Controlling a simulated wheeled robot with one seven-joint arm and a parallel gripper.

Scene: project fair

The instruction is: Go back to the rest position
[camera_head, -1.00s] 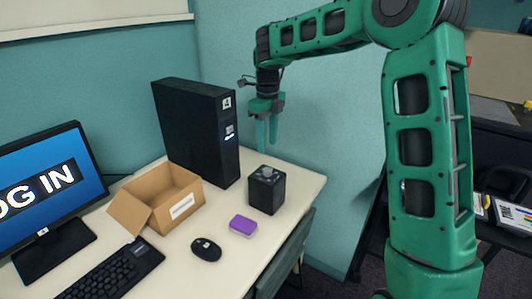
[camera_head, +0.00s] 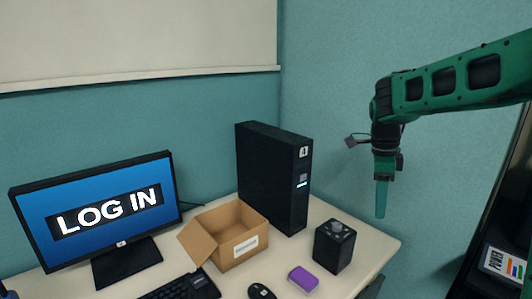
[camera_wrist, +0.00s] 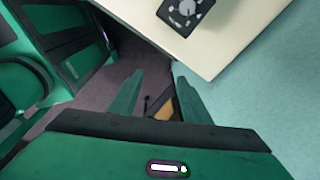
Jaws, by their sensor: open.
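My gripper (camera_head: 381,197) points down in the head view, to the right of the desk's right end and higher than the black box with a knob. In the wrist view my gripper (camera_wrist: 153,92) shows two green fingers spread apart with nothing between them. Carpeted floor (camera_wrist: 110,78) shows beyond the fingers. My green arm reaches in from the right edge of the head view.
The desk (camera_head: 385,244) holds a black computer tower (camera_head: 265,175), an open cardboard box (camera_head: 230,237), a black knob box (camera_head: 334,246), a purple block (camera_head: 302,279), a mouse (camera_head: 261,291), a keyboard (camera_head: 185,288) and a monitor (camera_head: 100,210). A teal wall stands behind.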

